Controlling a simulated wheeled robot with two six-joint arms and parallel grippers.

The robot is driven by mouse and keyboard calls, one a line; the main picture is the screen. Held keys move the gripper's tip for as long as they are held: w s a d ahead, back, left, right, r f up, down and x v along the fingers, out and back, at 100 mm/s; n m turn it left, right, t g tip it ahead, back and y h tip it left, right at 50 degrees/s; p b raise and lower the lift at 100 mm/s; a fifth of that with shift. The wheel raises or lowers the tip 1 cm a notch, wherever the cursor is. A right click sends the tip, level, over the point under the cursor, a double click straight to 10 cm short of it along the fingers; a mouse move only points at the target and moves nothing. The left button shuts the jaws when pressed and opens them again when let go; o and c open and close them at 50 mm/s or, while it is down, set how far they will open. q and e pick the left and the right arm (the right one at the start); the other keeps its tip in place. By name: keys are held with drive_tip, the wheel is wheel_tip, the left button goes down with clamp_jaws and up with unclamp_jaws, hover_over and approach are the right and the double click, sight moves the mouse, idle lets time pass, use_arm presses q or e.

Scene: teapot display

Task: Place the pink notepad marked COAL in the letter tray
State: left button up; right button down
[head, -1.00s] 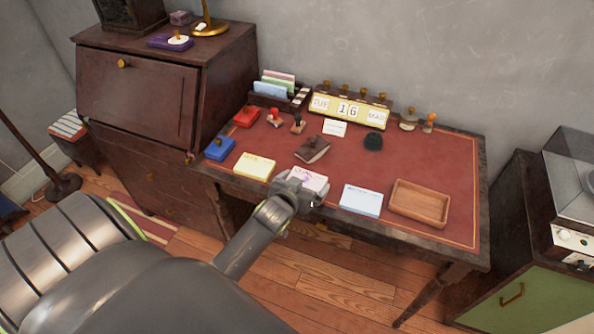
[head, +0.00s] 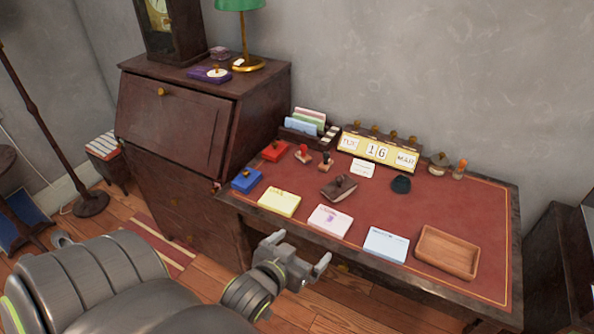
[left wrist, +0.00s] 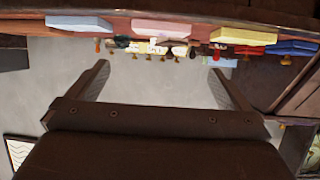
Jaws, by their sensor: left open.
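The pink notepad (head: 330,221) lies flat on the desk's red top near the front edge, between a yellow notepad and a light blue one. It has a faint purple mark, too small to read. It also shows upside down in the left wrist view (left wrist: 172,28). A shallow wooden tray (head: 447,252), apparently the letter tray, sits empty at the desk's front right. My left gripper (head: 306,253) is open and empty, in front of the desk edge and apart from the pink notepad. Its spread fingers show in the left wrist view (left wrist: 160,70). My right gripper is not in view.
The yellow notepad (head: 279,202) and light blue notepad (head: 386,244) flank the pink one. Behind are a brown blotter (head: 338,188), stamps, ink pads, a date display (head: 378,150) and a letter rack (head: 306,132). A dark bureau (head: 190,120) stands left.

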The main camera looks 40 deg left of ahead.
use_arm(q)
drive_tip(key=shift+s+d+r, duration=0.1)
drive_tip(key=shift+s+r, duration=0.15)
drive_tip(key=shift+s, duration=0.35)
drive_tip(key=s+f+m+g+h, duration=0.1)
drive_tip(key=s+f+g, duration=0.2)
drive_tip(key=f, duration=1.2)
drive_tip(key=s+f+g, duration=0.3)
drive_tip(key=s+f, duration=0.1)
drive_tip(key=f, duration=1.1)
drive_tip(key=s+f+g, duration=0.3)
drive_tip(key=s+f, duration=0.5)
drive_tip(key=s, duration=0.3)
drive_tip(key=s+f+g, duration=0.3)
drive_tip(key=s+f, duration=0.6)
drive_tip(key=s, duration=0.2)
drive_tip(key=shift+s+a+f+m+h, duration=0.2)
drive_tip(key=shift+a+f+m+h, duration=0.1)
drive_tip(key=shift+a, duration=0.05)
